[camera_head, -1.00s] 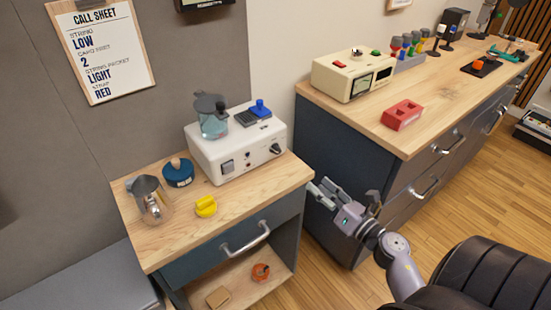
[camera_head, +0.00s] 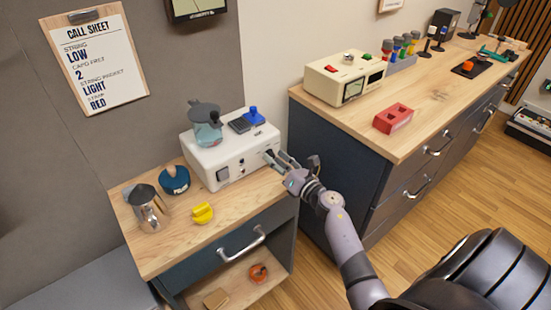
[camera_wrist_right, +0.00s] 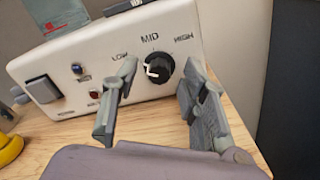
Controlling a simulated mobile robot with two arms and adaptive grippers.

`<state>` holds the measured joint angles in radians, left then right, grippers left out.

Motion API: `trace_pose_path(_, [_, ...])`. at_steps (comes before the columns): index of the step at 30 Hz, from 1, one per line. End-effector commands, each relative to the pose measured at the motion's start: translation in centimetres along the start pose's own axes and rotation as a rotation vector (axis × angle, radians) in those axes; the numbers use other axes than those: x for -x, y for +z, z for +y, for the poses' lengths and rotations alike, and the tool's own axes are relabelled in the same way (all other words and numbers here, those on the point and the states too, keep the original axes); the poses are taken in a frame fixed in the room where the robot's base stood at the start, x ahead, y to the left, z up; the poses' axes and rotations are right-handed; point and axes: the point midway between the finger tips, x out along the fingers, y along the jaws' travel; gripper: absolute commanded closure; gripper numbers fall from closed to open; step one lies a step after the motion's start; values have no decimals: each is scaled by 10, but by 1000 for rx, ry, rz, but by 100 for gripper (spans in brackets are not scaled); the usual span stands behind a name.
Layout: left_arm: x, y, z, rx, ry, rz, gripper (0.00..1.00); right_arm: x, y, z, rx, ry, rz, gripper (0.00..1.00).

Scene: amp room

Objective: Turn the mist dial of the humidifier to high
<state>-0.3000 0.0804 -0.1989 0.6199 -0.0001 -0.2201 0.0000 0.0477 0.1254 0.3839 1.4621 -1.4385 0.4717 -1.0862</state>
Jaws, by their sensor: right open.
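The white humidifier (camera_head: 215,163) stands on the small wooden-topped cabinet, with a clear teal-tinted vessel (camera_head: 207,128) on top. Its black mist dial (camera_wrist_right: 160,68) shows in the right wrist view, under the labels LOW, MID and HIGH. The dial's white mark is on its left side, nearest LOW. My right gripper (camera_head: 277,160) is at the dial end of the humidifier's front. In the right wrist view its open fingers stand on either side of the dial; I cannot tell whether they touch it. My left gripper is not in view.
A yellow piece (camera_head: 203,213), a metal jug (camera_head: 149,207) and a blue round container (camera_head: 174,181) stand on the cabinet top (camera_head: 150,252). To the right is a longer counter (camera_head: 437,98) with a cream device (camera_head: 345,80) and a red block (camera_head: 393,118).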

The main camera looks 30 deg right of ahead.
Motion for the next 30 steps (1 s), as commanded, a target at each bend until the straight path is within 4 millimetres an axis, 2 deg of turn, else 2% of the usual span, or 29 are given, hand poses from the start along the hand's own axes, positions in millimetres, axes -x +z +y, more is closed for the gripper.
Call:
trace_pose_path(11, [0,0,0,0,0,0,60,-6,0,0,-1,0,1,60])
trace_pose_path(27, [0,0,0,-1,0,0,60,-5,0,0,-1,0,0,96])
trace_pose_path(30, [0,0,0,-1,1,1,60,-5,0,0,-1,0,0,100])
